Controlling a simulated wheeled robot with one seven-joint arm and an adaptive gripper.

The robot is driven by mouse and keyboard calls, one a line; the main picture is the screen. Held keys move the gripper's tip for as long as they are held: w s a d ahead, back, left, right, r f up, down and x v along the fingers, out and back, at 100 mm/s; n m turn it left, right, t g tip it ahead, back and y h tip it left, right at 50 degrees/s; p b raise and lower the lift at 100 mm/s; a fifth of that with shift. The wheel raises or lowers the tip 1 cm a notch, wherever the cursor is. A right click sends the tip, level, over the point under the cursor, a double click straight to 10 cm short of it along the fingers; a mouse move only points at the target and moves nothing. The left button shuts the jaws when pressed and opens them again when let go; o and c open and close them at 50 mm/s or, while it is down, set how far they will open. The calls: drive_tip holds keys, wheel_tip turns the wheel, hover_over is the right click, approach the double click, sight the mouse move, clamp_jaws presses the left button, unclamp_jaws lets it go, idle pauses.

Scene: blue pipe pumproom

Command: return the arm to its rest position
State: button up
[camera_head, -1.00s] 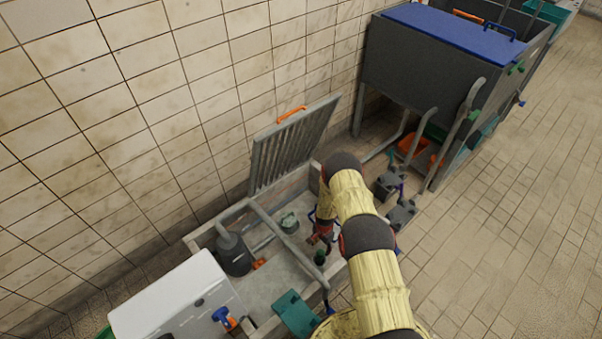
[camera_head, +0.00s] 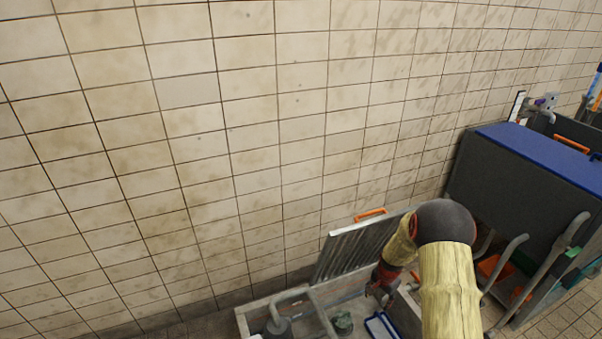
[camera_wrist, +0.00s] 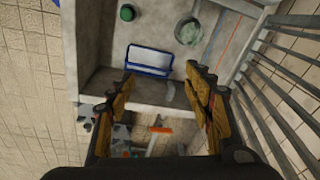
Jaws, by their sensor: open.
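My arm (camera_head: 450,285) reaches forward and bends at a dark elbow joint. My gripper (camera_head: 380,285) hangs below it in the head view, in front of the raised metal grate (camera_head: 355,250) and over the open pit (camera_head: 243,320). In the wrist view my gripper (camera_wrist: 160,73) points down with its two fingers spread wide. Nothing is between the fingers. A blue-framed white tray (camera_wrist: 149,62) lies in the pit beyond the fingertips, apart from them.
A green-grey round item (camera_wrist: 188,30) and a dark green cap (camera_wrist: 127,12) are in the pit. The grate bars (camera_wrist: 270,120) rise close on the right. A grey tank with a blue lid (camera_head: 520,150) stands right. The tiled wall (camera_head: 200,130) is behind.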

drive_tip(key=s+a+r+n+t+p, duration=0.1)
drive_tip(key=s+a+r, duration=0.15)
drive_tip(key=r, duration=0.95)
drive_tip(key=s+a+r+n+p, duration=0.15)
drive_tip(key=s+r, duration=0.25)
drive_tip(key=r, duration=0.8)
drive_tip(key=s+a+r+n+t, duration=0.1)
drive_tip(key=s+r+n, duration=0.15)
drive_tip(key=r, duration=1.05)
drive_tip(key=s+a+r+n+p, duration=0.1)
drive_tip(key=s+r, duration=0.4)
drive_tip(key=s, duration=0.4)
drive_tip(key=s+a+r+n+t, duration=0.1)
drive_tip(key=s+r, duration=0.4)
drive_tip(key=s, duration=0.5)
drive_tip(key=s+a+r+n+t+p, duration=0.1)
drive_tip(key=s+a+r+n, duration=0.2)
drive_tip(key=s+r, duration=0.3)
drive_tip(key=s, duration=0.3)
drive_tip(key=shift+s+p, duration=0.15)
drive_tip(key=shift+p, duration=0.15)
drive_tip(key=shift+c, duration=0.7)
